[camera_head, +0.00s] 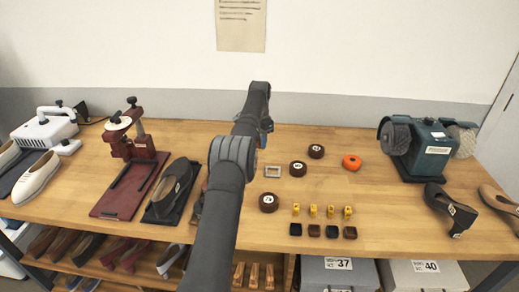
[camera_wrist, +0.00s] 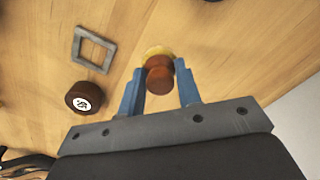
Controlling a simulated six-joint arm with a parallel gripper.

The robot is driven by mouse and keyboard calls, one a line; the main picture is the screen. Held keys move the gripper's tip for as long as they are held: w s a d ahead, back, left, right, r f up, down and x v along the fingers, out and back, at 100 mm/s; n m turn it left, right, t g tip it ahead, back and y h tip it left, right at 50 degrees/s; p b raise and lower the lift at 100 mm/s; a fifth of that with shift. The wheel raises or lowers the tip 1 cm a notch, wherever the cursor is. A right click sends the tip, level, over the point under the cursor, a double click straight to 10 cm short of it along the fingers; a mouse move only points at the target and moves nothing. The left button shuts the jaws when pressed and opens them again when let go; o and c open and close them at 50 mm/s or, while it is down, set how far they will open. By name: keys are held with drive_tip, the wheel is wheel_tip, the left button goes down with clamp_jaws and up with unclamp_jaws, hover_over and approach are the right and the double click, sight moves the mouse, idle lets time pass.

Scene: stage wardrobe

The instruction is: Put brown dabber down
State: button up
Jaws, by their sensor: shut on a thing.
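My gripper (camera_wrist: 159,68) has blue fingers shut on the brown dabber (camera_wrist: 159,78). The dabber is a rounded brown piece with a yellow part showing beyond it, between the fingertips. Bare wooden table lies behind it in the wrist view; I cannot tell whether it touches the wood. In the head view my arm reaches toward the back of the table and hides the dabber. A small grey square frame (camera_wrist: 93,48) lies up and left of the gripper in the wrist view; it also shows in the head view (camera_head: 273,171). A brown round tin (camera_wrist: 85,97) lies below it.
Brown tins (camera_head: 316,151) and an orange round piece (camera_head: 351,162) stand right of my arm. Several yellow blocks (camera_head: 313,211) and dark blocks (camera_head: 332,232) line the front. A green grinder (camera_head: 428,148) stands right; a red press (camera_head: 132,150) and dark shoe (camera_head: 174,187) stand left.

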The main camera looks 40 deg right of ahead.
drive_tip(key=shift+f, duration=2.05)
drive_tip(key=shift+f, duration=0.15)
drive_tip(key=o, duration=0.9)
drive_tip(key=shift+o, duration=0.2)
wheel_tip(320, 180, up, 8)
drive_tip(key=shift+f, duration=0.1)
